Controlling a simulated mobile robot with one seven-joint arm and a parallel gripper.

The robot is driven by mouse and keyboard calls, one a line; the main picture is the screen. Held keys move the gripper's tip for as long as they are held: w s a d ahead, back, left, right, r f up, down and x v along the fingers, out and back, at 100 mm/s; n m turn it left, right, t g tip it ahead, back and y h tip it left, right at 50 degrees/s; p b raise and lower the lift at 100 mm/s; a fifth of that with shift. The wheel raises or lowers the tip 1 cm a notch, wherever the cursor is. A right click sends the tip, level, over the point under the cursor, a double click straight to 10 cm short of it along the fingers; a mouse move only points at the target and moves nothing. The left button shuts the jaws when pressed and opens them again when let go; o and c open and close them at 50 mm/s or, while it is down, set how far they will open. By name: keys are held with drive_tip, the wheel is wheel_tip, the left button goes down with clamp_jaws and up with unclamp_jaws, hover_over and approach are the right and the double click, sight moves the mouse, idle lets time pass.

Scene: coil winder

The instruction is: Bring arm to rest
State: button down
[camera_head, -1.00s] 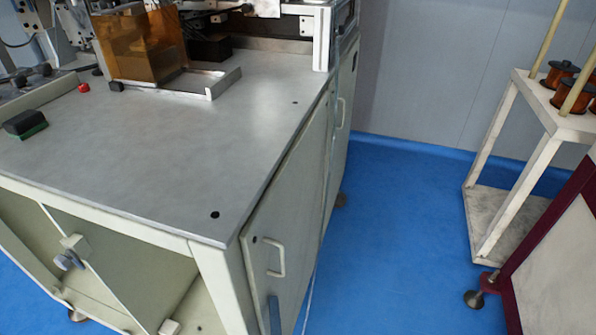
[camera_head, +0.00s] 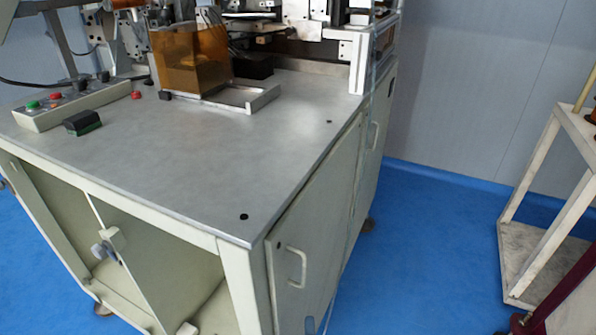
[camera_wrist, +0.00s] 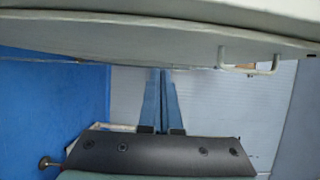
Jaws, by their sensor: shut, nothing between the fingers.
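My gripper (camera_wrist: 162,76) shows in the wrist view, its two long blue-grey fingers pressed together above the dark gripper body. It is shut and empty. A pale cabinet panel with a bar handle (camera_wrist: 250,69) spans the top of that view, close to the fingertips; I cannot tell whether they touch it. I cannot clearly make out my arm in the head view.
The machine cabinet's grey top (camera_head: 225,150) fills the middle left, with an amber guard (camera_head: 190,60), a control box with buttons (camera_head: 70,105) and a black-green block (camera_head: 82,123). A pale rack (camera_head: 545,200) stands right. Blue floor (camera_head: 425,250) between them is clear.

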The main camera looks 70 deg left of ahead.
drive_tip(key=s+v, duration=0.1)
drive_tip(key=v, duration=0.8)
drive_tip(key=shift+s, duration=0.4)
drive_tip(key=shift+w+r, duration=0.1)
